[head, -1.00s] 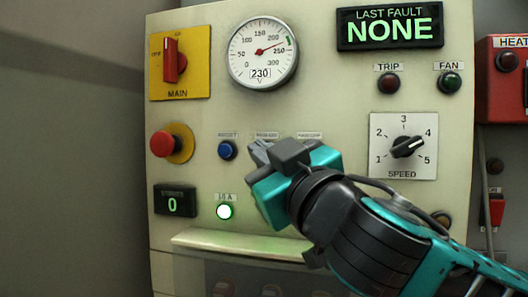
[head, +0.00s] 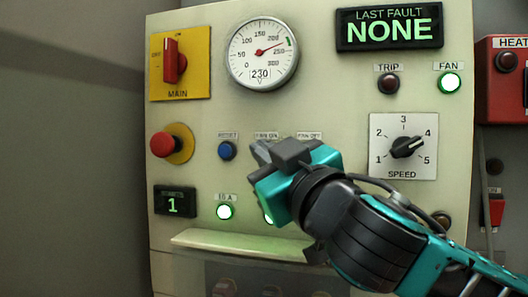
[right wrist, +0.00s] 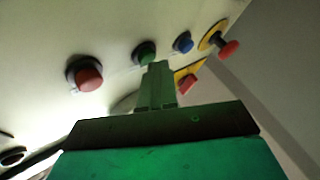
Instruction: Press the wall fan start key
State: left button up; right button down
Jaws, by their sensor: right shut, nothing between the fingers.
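The fan start key, a green button (right wrist: 145,53), shows in the right wrist view. In the head view it is hidden behind my right gripper (head: 259,152), below the FAN ON label (head: 266,135). My right gripper is shut and empty, its fingertips (right wrist: 158,67) at the green button; whether they touch it I cannot tell. The FAN lamp (head: 450,82) glows bright green. The starts counter (head: 175,204) reads 1. My left gripper is not in view.
A red button (right wrist: 86,75) and a blue button (head: 227,150) flank the green one. The red emergency knob (head: 162,144) and yellow MAIN switch (head: 175,62) are at the left. The speed dial (head: 406,146) is right of my gripper. The fault display (head: 389,28) reads NONE.

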jog(key=shift+s, duration=0.1)
jog(key=shift+s+a, duration=0.3)
jog(key=shift+s, duration=0.4)
jog(key=s, duration=0.1)
jog(key=s+a, duration=0.1)
jog(key=s, duration=0.2)
jog(key=shift+s+a, duration=0.25)
jog(key=shift+s, duration=0.15)
dwell(0.6)
